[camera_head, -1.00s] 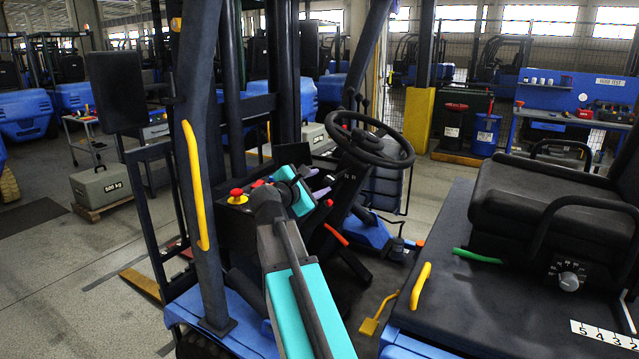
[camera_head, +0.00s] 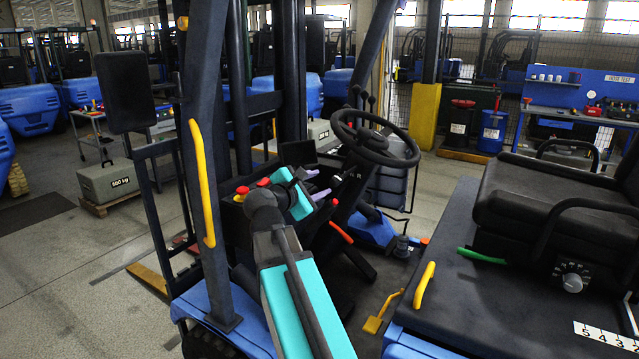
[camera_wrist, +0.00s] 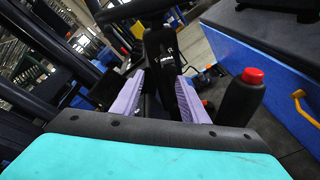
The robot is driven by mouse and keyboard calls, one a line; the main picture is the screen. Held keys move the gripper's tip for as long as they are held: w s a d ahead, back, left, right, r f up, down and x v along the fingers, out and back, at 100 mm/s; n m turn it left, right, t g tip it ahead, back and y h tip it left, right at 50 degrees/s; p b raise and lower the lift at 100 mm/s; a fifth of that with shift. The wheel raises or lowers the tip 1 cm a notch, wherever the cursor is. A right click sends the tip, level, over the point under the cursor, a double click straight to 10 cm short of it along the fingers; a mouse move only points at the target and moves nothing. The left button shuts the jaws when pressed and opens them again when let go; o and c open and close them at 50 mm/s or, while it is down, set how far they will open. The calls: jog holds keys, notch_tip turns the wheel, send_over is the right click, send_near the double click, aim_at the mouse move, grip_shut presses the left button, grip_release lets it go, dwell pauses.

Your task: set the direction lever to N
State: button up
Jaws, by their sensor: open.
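The black steering column (camera_head: 345,205) of the blue forklift carries small white letters; N and R (camera_head: 355,176) are readable. In the wrist view an R shows on the dark column (camera_wrist: 166,46). My gripper (camera_head: 326,183) has purple fingers spread apart, pointing at the column just below the steering wheel (camera_head: 375,138). In the wrist view the open gripper (camera_wrist: 160,78) has the column beyond and between its fingers, with no clear hold. A dark stalk with a red tip (camera_wrist: 253,76) stands right of the fingers. I cannot tell which stalk is the direction lever; its setting is unclear.
A red emergency knob (camera_head: 242,190) sits left of my wrist. An orange-red lever (camera_head: 341,232) is below the gripper.

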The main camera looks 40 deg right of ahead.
jog(key=b+v, duration=0.3)
jog(key=v, duration=0.8)
jog(key=shift+s+f, duration=0.15)
jog(key=shift+s, duration=0.3)
dwell(1.1)
dwell(0.3)
jog(key=shift+f, duration=0.1)
dwell(0.4)
